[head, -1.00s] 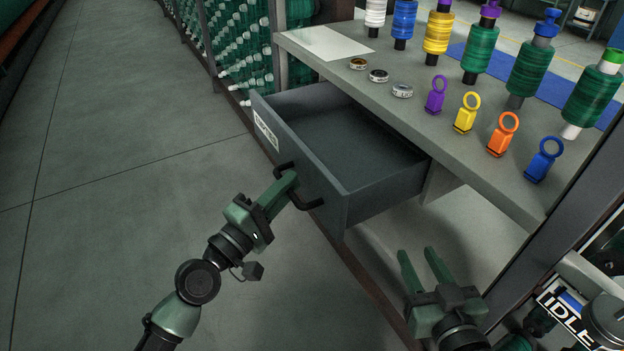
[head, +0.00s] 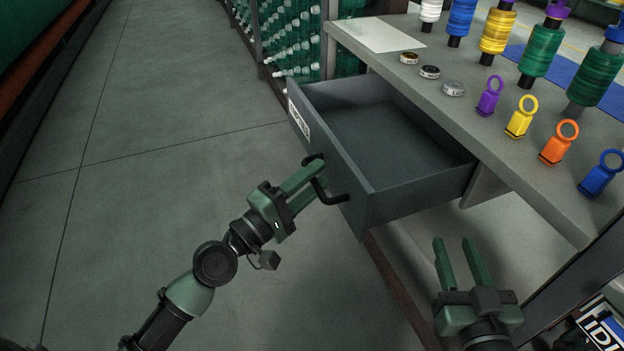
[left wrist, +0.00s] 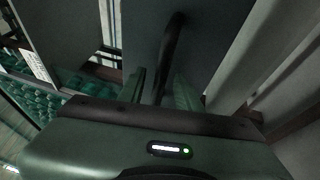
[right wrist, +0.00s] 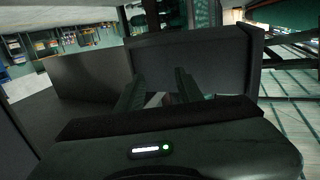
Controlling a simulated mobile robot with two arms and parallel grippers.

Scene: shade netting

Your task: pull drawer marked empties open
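The dark grey drawer (head: 345,170) stands pulled out from under the workbench, and its empty inside shows. A white label (head: 298,119) with dark lettering, too slanted to read surely, is on its front. The black bar handle (head: 338,198) is on the same front. My left gripper (head: 320,178) is at the handle. In the left wrist view its fingers (left wrist: 160,88) are apart, with the handle (left wrist: 171,45) passing between them and a gap showing. My right gripper (head: 457,245) is open and empty, below and right of the drawer, beside the bench.
The workbench top (head: 490,130) holds several coloured spools, ring-topped tags, small round tins and a white sheet (head: 381,35). A rack of green spools (head: 290,40) stands behind the drawer. The floor (head: 180,120) to the left is clear.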

